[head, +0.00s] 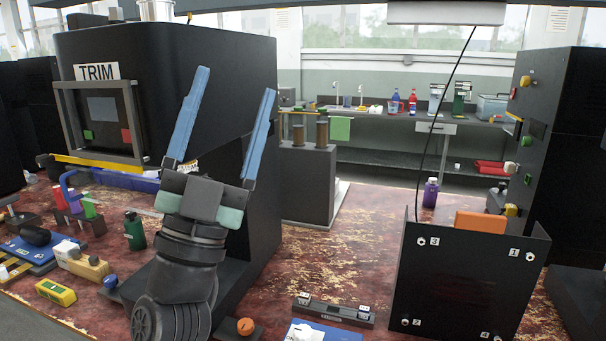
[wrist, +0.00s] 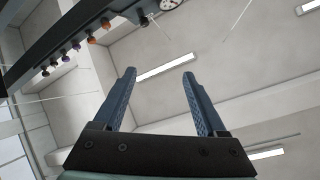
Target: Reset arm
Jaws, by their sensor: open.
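My gripper (head: 228,108) is raised in front of the black TRIM machine in the head view, with its two blue fingers pointing up. The fingers are wide apart and nothing is between them. In the wrist view, my gripper (wrist: 160,100) is also open and empty, pointing toward the ceiling and its strip lights. My arm rises from the bottom of the head view, left of centre.
The TRIM machine (head: 225,60) stands close behind my gripper. A black numbered panel (head: 460,285) stands at right, with a purple bottle (head: 430,193) behind it. A green bottle (head: 134,231) and a yellow block (head: 56,292) sit at left. The worn red tabletop (head: 340,250) is clear mid-right.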

